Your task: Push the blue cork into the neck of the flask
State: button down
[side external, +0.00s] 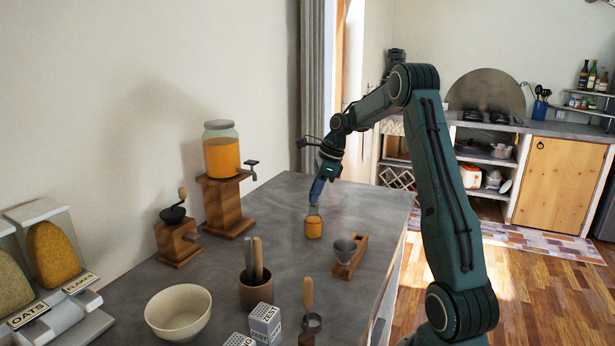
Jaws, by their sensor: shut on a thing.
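The flask (314,228) stands upright on the grey counter, with a clear neck and orange contents in its lower part. My gripper (316,198) points down and slightly left, directly above the flask, with its tips at or just over the neck. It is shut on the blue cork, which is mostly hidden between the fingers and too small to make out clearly. I cannot tell whether the cork touches the neck or sits partly inside it.
A wooden stand with a metal funnel (345,250) is close to the flask's right. A wooden grinder (178,240) and a jar on a wooden stand (228,205) are at left. A utensil pot (255,291) and bowl (178,312) are nearer. The counter (280,205) behind the flask is clear.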

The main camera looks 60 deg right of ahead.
jog(key=shift+f, duration=0.4)
jog(key=c, duration=1.2)
grip_release()
jog(key=shift+o, duration=0.2)
jog(key=v, duration=1.3)
jog(key=shift+s+r, duration=0.2)
jog(key=shift+r, duration=0.1)
jog(key=shift+r, duration=0.1)
